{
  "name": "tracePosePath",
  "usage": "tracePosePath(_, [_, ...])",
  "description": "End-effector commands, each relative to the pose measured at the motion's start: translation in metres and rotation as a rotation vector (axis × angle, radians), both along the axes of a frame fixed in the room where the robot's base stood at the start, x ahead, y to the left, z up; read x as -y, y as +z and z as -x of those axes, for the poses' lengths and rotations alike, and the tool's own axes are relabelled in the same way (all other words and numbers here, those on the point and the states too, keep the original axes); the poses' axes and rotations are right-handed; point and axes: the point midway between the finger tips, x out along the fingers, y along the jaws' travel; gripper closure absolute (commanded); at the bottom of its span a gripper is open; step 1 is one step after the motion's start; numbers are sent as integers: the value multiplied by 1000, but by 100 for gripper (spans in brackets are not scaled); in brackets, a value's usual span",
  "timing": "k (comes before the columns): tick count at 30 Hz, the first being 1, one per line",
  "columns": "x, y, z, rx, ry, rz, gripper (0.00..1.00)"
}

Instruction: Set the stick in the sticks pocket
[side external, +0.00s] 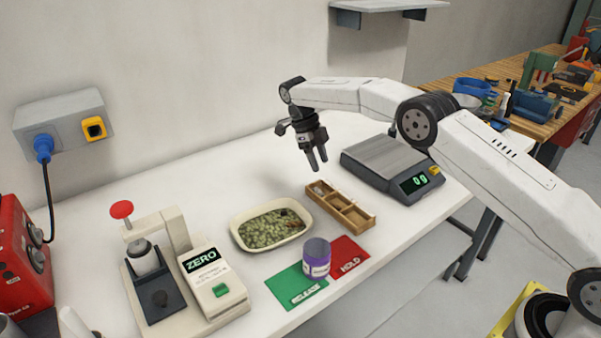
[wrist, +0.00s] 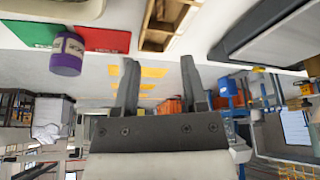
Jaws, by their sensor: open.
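My gripper (side external: 317,160) is open and empty, in the air above and just behind the wooden divided tray (side external: 347,217). In the wrist view my gripper (wrist: 158,62) has its two fingers apart with nothing between them. The wooden tray (wrist: 146,27) also shows at the top of that view. Its back-left compartment has something small and greyish in it; the other compartments look empty. A cream dish (side external: 236,233) holds green pellets (side external: 268,230) and a thin dark reddish piece (side external: 290,212) near its right end, which may be the stick. I cannot tell which compartment is the sticks pocket.
A purple jar (side external: 317,259) stands where the green card (side external: 293,287) and red card (side external: 348,254) meet. A scale (side external: 385,160) reading 0 g stands right of the tray. A press-like device (side external: 160,262) with a ZERO display unit (side external: 212,283) stands left. The table behind the dish is clear.

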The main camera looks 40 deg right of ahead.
Motion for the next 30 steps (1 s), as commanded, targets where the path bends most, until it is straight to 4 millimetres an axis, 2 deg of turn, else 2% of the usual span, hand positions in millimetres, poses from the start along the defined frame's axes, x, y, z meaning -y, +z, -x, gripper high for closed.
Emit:
tracePosePath(11, [0,1,0,1,11,-5,45])
tracePosePath(16, [0,4,3,7,94,-41,45])
tracePosePath(23, [0,11,14,27,357,-143,45])
tracePosePath(30, [0,18,36,57,718,-256,45])
